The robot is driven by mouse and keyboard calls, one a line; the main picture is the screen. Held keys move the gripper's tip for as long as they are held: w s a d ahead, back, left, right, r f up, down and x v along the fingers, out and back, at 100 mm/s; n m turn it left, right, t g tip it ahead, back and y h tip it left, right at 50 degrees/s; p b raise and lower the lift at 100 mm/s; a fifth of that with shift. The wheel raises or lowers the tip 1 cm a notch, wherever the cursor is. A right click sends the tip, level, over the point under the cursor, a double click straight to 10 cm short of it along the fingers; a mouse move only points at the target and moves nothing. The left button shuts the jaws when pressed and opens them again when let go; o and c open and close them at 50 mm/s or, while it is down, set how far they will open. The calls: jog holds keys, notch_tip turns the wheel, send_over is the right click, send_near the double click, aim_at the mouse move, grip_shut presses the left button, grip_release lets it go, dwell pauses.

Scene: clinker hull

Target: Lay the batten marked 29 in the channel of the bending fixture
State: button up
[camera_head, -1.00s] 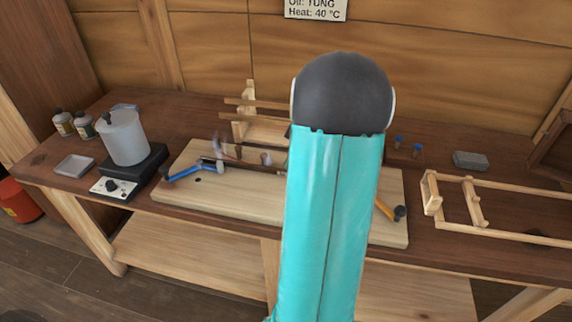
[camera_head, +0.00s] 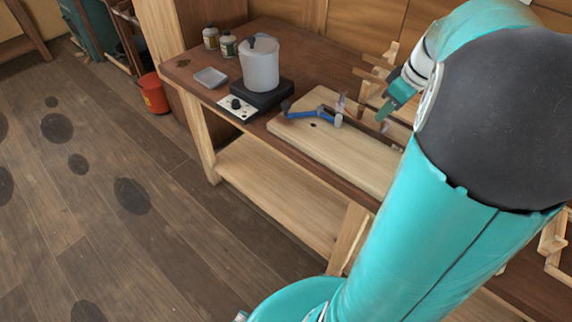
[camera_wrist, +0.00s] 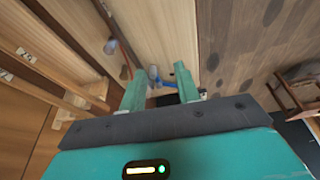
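My gripper (camera_head: 384,112) is over the workbench. In the wrist view its two teal fingers (camera_wrist: 157,85) are spread apart with nothing between them. Two battens lie on the wooden rack at the left of the wrist view: an inner one (camera_wrist: 62,72) and an outer one (camera_wrist: 45,96). The rack (camera_head: 391,52) also shows in the head view, partly behind my arm. The bending fixture's pale board (camera_head: 335,150) lies on the bench; my arm hides its right part, and I cannot make out the channel clearly.
A blue-handled tool (camera_head: 316,122) lies on the board. A lidded pot (camera_head: 260,66) stands on a hot plate (camera_head: 257,100), with a small tray (camera_head: 210,77) and two bottles (camera_head: 219,42) to its left. A red bucket (camera_head: 154,94) stands on the floor. Open floor is at left.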

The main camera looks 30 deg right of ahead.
jog(key=a+r+m+h, duration=0.1)
jog(key=a+r, duration=0.1)
jog(key=a, duration=0.7)
jog(key=a+r+m, duration=0.1)
jog(key=a+r, duration=0.1)
jog(key=a, duration=0.7)
jog(key=s+a+m+t, duration=0.1)
jog(key=s+a, duration=0.3)
jog(key=a, duration=0.2)
jog(key=s+a+f+t, duration=0.1)
jog(key=s+a, duration=0.3)
jog(key=a, duration=0.3)
jog(key=shift+a+m, duration=0.25)
jog(key=shift+m, duration=0.15)
